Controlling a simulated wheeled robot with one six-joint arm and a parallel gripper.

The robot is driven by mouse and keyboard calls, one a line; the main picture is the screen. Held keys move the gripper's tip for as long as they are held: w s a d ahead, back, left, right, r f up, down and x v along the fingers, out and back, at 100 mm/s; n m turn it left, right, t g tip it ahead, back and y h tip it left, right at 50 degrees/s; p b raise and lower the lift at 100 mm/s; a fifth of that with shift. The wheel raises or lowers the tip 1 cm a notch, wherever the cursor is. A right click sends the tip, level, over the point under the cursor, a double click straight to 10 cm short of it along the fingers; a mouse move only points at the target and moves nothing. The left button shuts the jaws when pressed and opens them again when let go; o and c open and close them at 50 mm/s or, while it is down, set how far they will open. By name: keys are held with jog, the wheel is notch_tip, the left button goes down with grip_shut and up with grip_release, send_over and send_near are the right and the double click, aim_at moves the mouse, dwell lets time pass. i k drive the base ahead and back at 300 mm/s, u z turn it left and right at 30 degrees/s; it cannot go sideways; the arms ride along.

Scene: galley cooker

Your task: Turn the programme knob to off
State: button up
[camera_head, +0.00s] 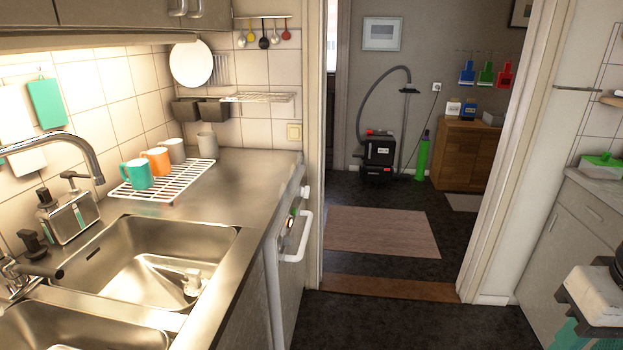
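Under the far end of the steel worktop, a pale appliance front (288,262) is seen nearly edge-on, with a white bar handle (300,238). Above the handle are small control-like parts, including a white round knob (304,192) that sticks out and a small dark piece with a light face (290,222). Which of these is the programme knob, and where it points, is too small and too oblique to tell.
The steel worktop (240,175) with sinks and a mug rack (165,183) runs along the left. Dark floor (400,325) lies clear ahead up to a doorway with a wooden threshold (388,289). Cabinets (572,235) and a white block-like thing (598,293) stand on the right.

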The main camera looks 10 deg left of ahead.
aim_at(305, 192)
jog(key=z, duration=0.05)
jog(key=i, duration=2.35)
jog(key=u, duration=2.25)
